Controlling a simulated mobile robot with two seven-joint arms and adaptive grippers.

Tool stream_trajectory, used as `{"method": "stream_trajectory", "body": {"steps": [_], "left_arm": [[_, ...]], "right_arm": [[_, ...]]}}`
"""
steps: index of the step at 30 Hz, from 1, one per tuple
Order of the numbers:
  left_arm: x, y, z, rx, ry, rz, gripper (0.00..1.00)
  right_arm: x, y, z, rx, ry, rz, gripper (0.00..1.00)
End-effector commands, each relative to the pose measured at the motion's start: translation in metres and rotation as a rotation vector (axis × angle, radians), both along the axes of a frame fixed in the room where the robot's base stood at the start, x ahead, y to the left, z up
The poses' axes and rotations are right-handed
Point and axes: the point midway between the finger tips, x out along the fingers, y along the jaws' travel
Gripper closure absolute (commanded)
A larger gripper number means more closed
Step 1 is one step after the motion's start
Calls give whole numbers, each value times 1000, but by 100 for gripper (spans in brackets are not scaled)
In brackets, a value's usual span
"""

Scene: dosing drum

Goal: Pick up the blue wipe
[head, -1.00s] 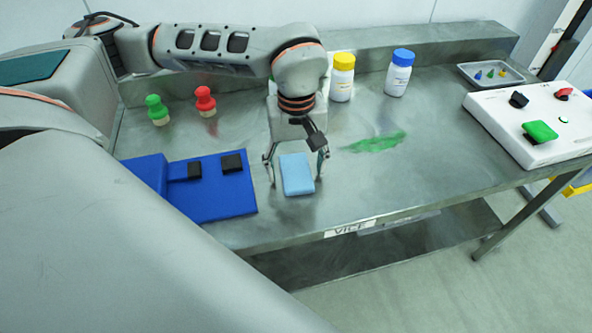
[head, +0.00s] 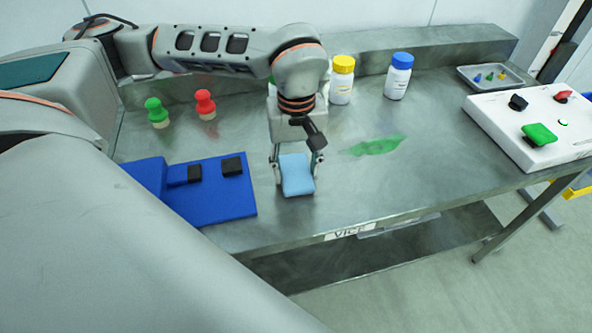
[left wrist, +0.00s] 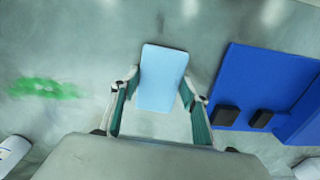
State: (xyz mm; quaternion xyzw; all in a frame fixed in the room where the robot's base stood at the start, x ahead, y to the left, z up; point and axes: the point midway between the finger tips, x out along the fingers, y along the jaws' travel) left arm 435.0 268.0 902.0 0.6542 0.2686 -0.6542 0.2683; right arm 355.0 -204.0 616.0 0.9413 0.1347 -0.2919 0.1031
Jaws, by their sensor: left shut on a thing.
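The blue wipe (head: 297,176) is a light blue rectangular pad on the steel bench, between the blue fixture and the green smear. My left gripper (head: 297,166) points down over it, one finger at each side, shut on its sides. In the left wrist view, the wipe (left wrist: 162,75) lies between the fingers of the left gripper (left wrist: 161,92). My right gripper is not in view.
A blue fixture with black blocks (head: 225,200) lies close on the left. Green (head: 157,112) and red (head: 205,104) knobbed tools stand behind it. Yellow-capped (head: 342,80) and blue-capped (head: 398,77) bottles stand at the back. A green smear (head: 375,146) and white control box (head: 535,130) are right.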

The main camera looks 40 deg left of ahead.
Motion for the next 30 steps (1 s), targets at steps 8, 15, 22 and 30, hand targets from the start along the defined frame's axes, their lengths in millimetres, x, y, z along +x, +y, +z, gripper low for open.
{"method": "stream_trajectory", "body": {"steps": [8, 15, 22, 30], "left_arm": [[1, 0, 53, 0, -8, 1, 67], [1, 0, 121, -1, -8, 1, 67], [0, 0, 168, 0, -4, 1, 67], [0, 0, 190, 0, 0, 0, 67]], "right_arm": [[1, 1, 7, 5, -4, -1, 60], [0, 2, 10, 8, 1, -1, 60], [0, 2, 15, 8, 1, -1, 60], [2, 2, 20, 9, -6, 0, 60]]}}
